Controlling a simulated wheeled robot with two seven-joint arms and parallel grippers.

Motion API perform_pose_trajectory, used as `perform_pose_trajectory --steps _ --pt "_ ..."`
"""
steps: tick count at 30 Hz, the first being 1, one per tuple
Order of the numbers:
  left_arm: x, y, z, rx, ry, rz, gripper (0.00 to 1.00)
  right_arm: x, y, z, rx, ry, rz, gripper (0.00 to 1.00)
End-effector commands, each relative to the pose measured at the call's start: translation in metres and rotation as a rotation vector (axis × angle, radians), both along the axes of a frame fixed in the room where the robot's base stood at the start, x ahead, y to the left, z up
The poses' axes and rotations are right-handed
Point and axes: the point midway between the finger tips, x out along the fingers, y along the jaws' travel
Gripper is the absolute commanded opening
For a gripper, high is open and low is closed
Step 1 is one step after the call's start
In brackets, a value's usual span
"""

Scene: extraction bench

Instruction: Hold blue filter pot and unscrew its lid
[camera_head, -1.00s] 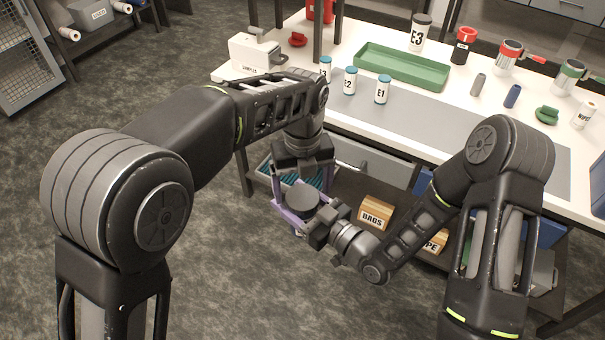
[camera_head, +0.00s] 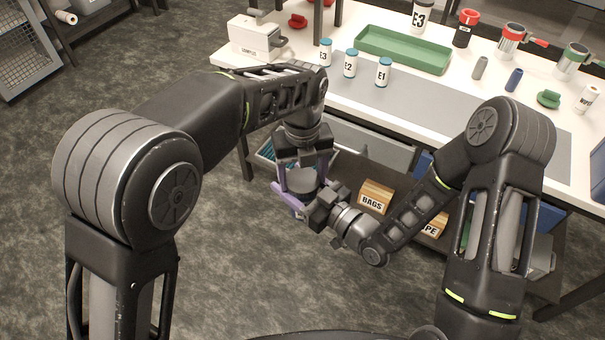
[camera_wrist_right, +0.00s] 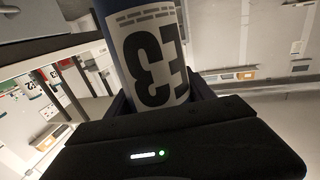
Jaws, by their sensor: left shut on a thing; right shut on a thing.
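The blue filter pot (camera_wrist_right: 187,40) shows close up in the right wrist view, with a white label (camera_wrist_right: 148,62) reading E3 upside down. My right gripper (camera_wrist_right: 160,98) is shut around its body. In the head view the pot is low in front of the bench, and its dark round lid (camera_head: 302,181) faces up. My left gripper (camera_head: 293,190) comes down over it from above, with purple fingers at the lid, shut on it. My right gripper (camera_head: 320,206) reaches in from the right. The pot's body is mostly hidden there, and whether the threads are loose cannot be told.
The white bench (camera_head: 345,110) behind carries bottles E1 (camera_head: 384,74), E2 (camera_head: 350,65) and E3 (camera_head: 325,52), and a green tray (camera_head: 365,49). A BAGS box (camera_head: 375,197) lies on the lower shelf near my right gripper. Floor is clear at left.

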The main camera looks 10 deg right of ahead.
Motion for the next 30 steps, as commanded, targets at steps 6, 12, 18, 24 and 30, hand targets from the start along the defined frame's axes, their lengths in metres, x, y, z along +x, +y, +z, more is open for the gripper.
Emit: perform_pose_trajectory --steps 6,12,18,24,30 --pt "0.0001 0.0002 0.0001 0.000 0.000 0.000 0.27 0.0001 -0.0002 0.0003 0.001 -0.001 0.000 0.00" --pt "0.0001 0.0002 0.0001 0.000 0.000 0.011 0.18 0.0001 -0.0002 0.0003 0.001 -0.001 -0.001 0.00" --pt "0.0003 0.0003 0.0004 -0.001 0.000 0.236 0.18 0.0002 -0.0002 0.0002 0.001 -0.001 -0.001 0.00" --pt "0.0003 0.0001 0.0007 0.000 0.000 0.709 0.18 0.0002 -0.0002 0.0002 0.000 0.000 -0.001 0.00" --pt "0.0001 -0.0002 0.0011 0.000 0.001 1.204 0.18 0.0002 -0.0002 0.0002 0.000 0.000 -0.001 0.00"
